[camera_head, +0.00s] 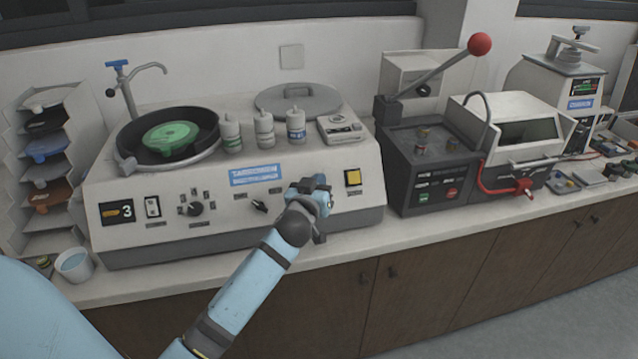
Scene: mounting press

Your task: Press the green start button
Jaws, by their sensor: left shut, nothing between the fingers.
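A small green patch (421,197), which looks like a button, shows on the front of the black-fronted press unit (405,178), left of a red one (452,193). It is too small to read its label. My left gripper (321,186) is shut and empty, in front of the right part of the grey-white grinder-polisher's panel (290,215). It is left of the square yellow button (352,177) and well left of the green patch. It hides part of the panel; I cannot tell whether it touches it. My right gripper is not in view.
A long red-knobbed lever (480,44) rises above the press unit. A red handle (505,190) sticks out at its right. Bottles (264,130) and a bowl (168,137) top the polisher. A white cup (74,264) stands at left. The counter's front strip (400,232) is clear.

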